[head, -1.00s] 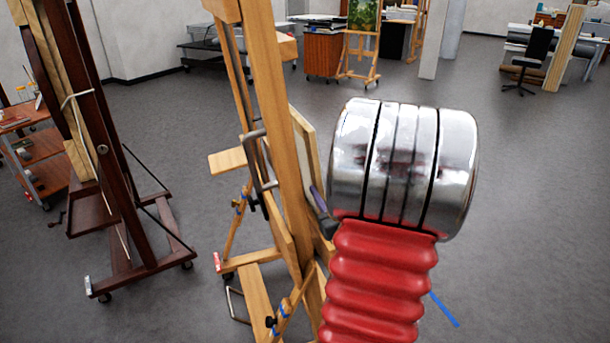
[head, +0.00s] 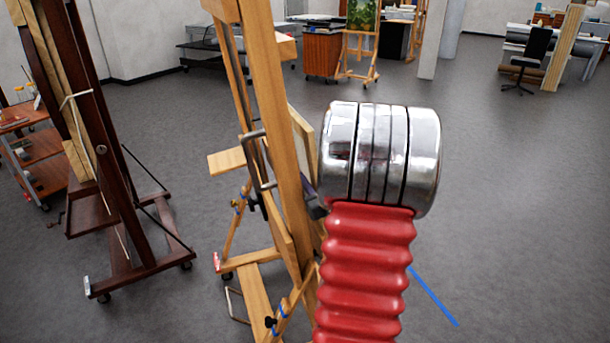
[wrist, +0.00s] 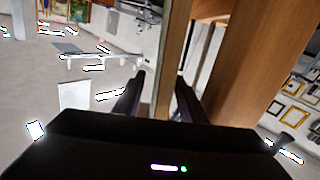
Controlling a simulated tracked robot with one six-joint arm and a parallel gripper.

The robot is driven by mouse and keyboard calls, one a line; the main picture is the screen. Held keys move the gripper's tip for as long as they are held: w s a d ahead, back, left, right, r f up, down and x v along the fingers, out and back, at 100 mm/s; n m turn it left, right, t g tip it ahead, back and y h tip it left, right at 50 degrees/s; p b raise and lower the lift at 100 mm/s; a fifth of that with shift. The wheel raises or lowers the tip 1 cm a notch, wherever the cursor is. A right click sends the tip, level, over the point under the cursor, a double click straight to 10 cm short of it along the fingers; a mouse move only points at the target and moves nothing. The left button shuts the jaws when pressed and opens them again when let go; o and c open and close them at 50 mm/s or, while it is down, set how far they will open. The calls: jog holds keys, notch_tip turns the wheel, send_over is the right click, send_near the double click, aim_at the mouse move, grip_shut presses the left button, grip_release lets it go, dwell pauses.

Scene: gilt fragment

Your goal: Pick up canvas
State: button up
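A canvas (head: 303,138) stands on the near light-wood easel (head: 277,130), seen nearly edge-on behind the upright and partly hidden by my arm. In the wrist view, a narrow upright strip (wrist: 172,45), likely the canvas edge, stands beyond and between the fingertips of my gripper (wrist: 160,77). My gripper is open, with one dark finger on each side of the strip. I cannot tell whether either finger touches it. In the head view my silver and red arm hides most of the gripper.
A dark-wood easel (head: 105,160) stands at the left, beside a small shelved cart (head: 38,160). The near easel's wooden base spreads low on the floor. A small easel with a green painting (head: 363,14) stands far back. Open grey floor (head: 510,200) lies to the right.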

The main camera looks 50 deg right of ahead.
aim_at(305, 174)
jog(key=shift+x, duration=1.55)
jog(key=shift+a, duration=0.1)
jog(key=shift+c, duration=0.3)
grip_shut()
